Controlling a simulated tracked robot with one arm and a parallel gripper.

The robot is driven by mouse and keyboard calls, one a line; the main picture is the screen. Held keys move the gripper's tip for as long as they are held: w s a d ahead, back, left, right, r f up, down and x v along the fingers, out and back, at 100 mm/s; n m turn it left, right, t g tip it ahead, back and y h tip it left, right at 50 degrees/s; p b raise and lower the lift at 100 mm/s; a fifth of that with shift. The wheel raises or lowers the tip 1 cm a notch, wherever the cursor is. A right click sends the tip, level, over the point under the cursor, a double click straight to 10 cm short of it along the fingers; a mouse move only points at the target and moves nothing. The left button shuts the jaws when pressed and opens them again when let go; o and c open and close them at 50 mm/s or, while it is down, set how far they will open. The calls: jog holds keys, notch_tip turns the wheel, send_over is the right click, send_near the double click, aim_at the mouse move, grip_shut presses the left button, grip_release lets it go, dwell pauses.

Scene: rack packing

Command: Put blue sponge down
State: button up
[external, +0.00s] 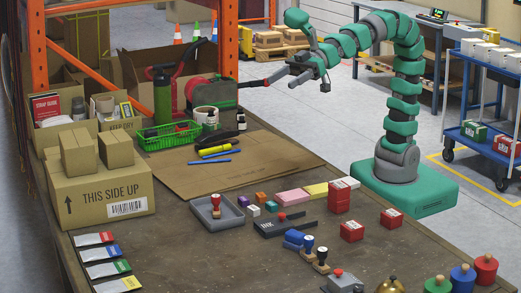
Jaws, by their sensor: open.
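My gripper (283,79) is at the upper middle of the external view, raised above the far right side of the table. Its jaws are open and I see nothing held between them.
A grey tray (231,220) holding a red-handled stamp, an ink pad (285,224) and red boxes (352,231) crowd the front middle. A flat cardboard sheet (230,167) lies behind them. A green basket (168,136) and a large carton (98,195) stand left.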

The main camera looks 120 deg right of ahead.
jog(key=s+d+r+m+h, duration=0.1)
jog(key=s+d+r, duration=0.4)
jog(key=d+r, duration=0.2)
jog(key=s+d+r+m+t+h, duration=0.1)
jog(key=s+d+r, duration=0.4)
jog(key=r, duration=0.5)
jog(key=d+h, duration=0.1)
jog(key=d, duration=0.1)
jog(key=shift+s+d+r+h, duration=0.2)
jog(key=shift+s+d+h, duration=0.05)
jog(key=shift+d+h, duration=0.1)
notch_tip(320, 180, up, 6)
jog(key=p, duration=0.6)
jog(key=shift+r, duration=0.1)
